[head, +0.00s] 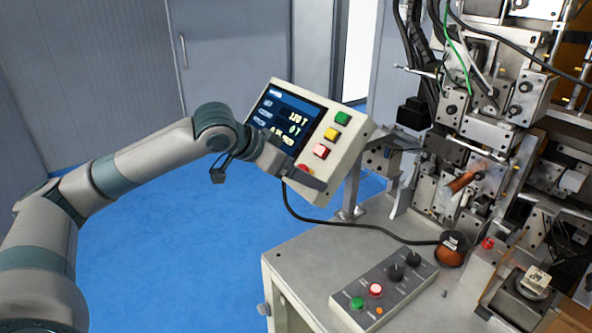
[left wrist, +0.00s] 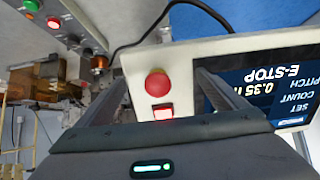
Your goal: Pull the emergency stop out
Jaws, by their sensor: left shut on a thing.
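The emergency stop (head: 304,168) is a red round button at the low end of the cream control panel (head: 345,150). In the head view my left gripper partly covers it. In the left wrist view the emergency stop (left wrist: 157,82) shows whole, between the two fingers. The panel screen (left wrist: 262,85) reads "E-STOP", upside down in the wrist view. My right gripper is in neither view.
Red, yellow and green square buttons (head: 331,134) sit beside the screen, the red one closest to the emergency stop. A grey bench (head: 300,262) with a knob box (head: 385,287) stands below. The winder machine (head: 480,130) fills the right. Blue floor lies open at left.

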